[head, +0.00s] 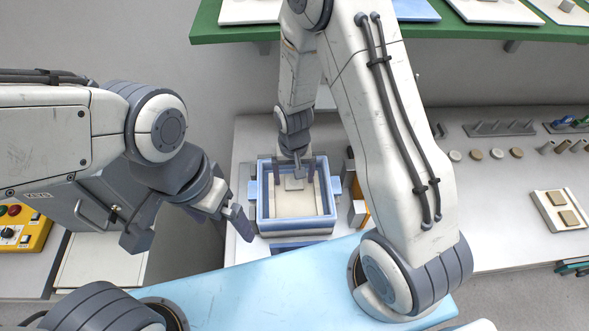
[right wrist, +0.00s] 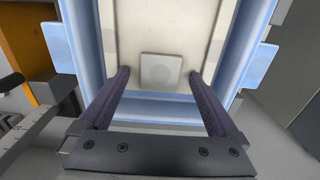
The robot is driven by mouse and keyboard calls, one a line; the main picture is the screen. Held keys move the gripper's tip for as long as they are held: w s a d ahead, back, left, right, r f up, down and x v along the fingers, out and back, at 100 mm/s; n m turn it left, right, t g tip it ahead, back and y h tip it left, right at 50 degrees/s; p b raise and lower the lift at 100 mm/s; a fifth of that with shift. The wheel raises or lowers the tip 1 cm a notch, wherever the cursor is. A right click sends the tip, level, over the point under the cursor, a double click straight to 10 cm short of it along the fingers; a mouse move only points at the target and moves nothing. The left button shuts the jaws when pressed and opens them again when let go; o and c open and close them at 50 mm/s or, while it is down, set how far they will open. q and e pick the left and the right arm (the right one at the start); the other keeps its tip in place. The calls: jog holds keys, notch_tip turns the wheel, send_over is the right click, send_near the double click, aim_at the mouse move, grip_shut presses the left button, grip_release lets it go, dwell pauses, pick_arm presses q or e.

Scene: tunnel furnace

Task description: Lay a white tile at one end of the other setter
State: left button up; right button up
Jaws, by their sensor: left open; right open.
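A small white square tile (head: 294,184) with a faint round mark lies on the pale floor of a blue-rimmed box (head: 262,215). The tile also shows in the right wrist view (right wrist: 161,70). My right gripper (head: 294,175) is open over the box, its fingers apart on either side of the tile; in the right wrist view its fingertips (right wrist: 160,76) flank the tile without visible contact. My left gripper (head: 190,232) is open and empty left of the box.
A green shelf (head: 480,32) with pale slabs runs along the top. Racks with pegs (head: 500,128) and several small discs (head: 497,154) stand on the right bench (head: 480,220). A yellow control box (head: 25,232) is at far left. A light-blue surface is in front.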

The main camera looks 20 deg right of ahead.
notch_tip(320, 180, up, 10)
jog(key=b, duration=0.1)
jog(key=shift+r+b, duration=0.2)
jog(key=shift+b, duration=0.15)
notch_tip(320, 180, down, 11)
jog(key=shift+r+p, duration=0.2)
jog(key=shift+p, duration=0.75)
jog(key=shift+r, duration=0.35)
